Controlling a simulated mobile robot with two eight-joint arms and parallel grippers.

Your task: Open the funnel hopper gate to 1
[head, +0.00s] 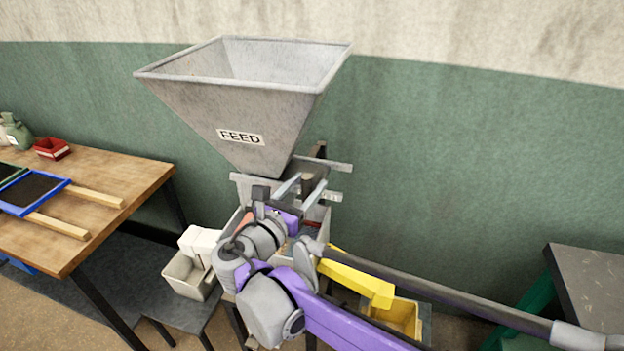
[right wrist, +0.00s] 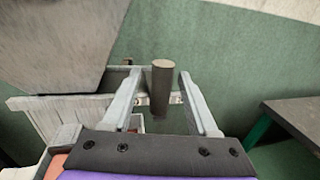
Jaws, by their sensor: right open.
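The grey funnel hopper (head: 235,125), marked FEED, stands at the centre of the head view, and its lower side shows at the upper left of the right wrist view (right wrist: 60,45). A dark upright handle (right wrist: 161,88) stands by the gate rails under the funnel; its top also shows in the head view (head: 319,149). My right gripper (head: 311,180) is open below the funnel's outlet. In the right wrist view its two fingers (right wrist: 160,76) stand on either side of the handle, with gaps visible. My left gripper is not in view.
A beige bin (head: 183,277) sits low beside the machine. A dark table (head: 595,285) is at right.

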